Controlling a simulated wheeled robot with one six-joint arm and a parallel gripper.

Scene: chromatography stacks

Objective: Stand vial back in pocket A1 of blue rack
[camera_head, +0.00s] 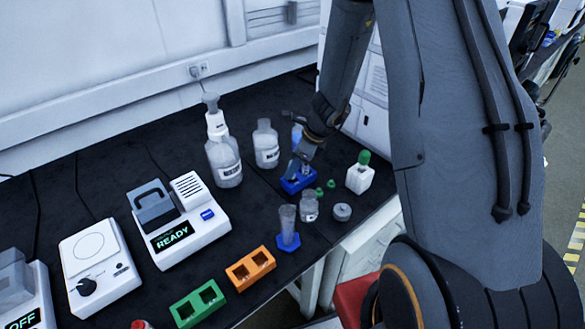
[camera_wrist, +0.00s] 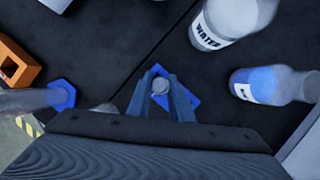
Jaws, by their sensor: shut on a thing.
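The blue rack (camera_head: 291,185) stands toward the right end of the dark bench. It also shows under my fingers in the wrist view (camera_wrist: 192,97). My gripper (camera_head: 297,167) is directly over the rack, pointing down. In the wrist view my gripper (camera_wrist: 161,100) is shut on the vial (camera_wrist: 160,86), whose pale round top shows between the fingertips. The vial is over or in the rack's pocket area; I cannot tell how deep it sits or which pocket is below it. The fingers and arm hide most of the rack and the vial's body.
A blue-footed cylinder (camera_head: 287,225), a clear jar (camera_head: 309,208), a grey disc (camera_head: 342,212) and a green-capped white bottle (camera_head: 359,178) stand near the rack. Larger bottles (camera_head: 266,147) stand behind. Orange (camera_head: 250,269) and green (camera_head: 198,304) racks lie at the front edge.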

